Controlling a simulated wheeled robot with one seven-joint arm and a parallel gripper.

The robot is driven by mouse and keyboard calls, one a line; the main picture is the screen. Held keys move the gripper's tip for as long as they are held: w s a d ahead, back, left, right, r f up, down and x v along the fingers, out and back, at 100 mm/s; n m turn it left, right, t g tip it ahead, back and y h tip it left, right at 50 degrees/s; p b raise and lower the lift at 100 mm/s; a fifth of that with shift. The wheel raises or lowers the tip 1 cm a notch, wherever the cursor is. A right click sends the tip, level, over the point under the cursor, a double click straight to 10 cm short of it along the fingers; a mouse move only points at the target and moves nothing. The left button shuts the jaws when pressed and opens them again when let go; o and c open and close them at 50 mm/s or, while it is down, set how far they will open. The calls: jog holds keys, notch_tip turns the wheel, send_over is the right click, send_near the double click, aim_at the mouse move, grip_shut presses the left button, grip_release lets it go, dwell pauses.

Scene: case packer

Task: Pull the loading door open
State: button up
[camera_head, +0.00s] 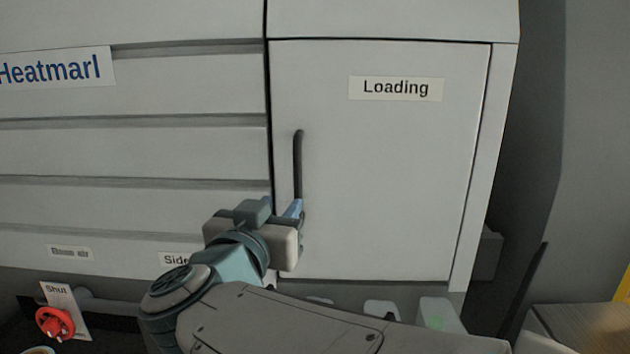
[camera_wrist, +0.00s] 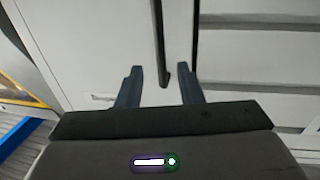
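The loading door (camera_head: 390,180) is a pale grey panel labelled "Loading" and looks shut, flush with its frame. Its handle (camera_head: 298,165) is a dark vertical bar near the door's left edge. My gripper (camera_head: 292,210) is at the handle's lower end, which it partly hides in the head view. In the wrist view my gripper (camera_wrist: 159,68) is open, with one blue finger on each side of the handle (camera_wrist: 161,50). Gaps show between the handle and both fingers, and the handle is nearer the right one. The wrist view also shows the door (camera_wrist: 95,45).
A ribbed panel (camera_head: 150,155) with a "Heatmarl" sign lies left of the door. A red valve wheel (camera_head: 55,323) with a "Shut" tag is at the lower left. A wooden surface (camera_head: 585,328) is at the lower right. The space before the door's right half looks clear.

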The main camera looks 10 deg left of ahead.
aim_at(297, 186)
jog(key=w, duration=0.3)
jog(key=w+d+p, duration=0.1)
jog(key=w, duration=0.6)
jog(key=shift+w+d, duration=0.15)
jog(key=shift+d, duration=0.1)
grip_shut()
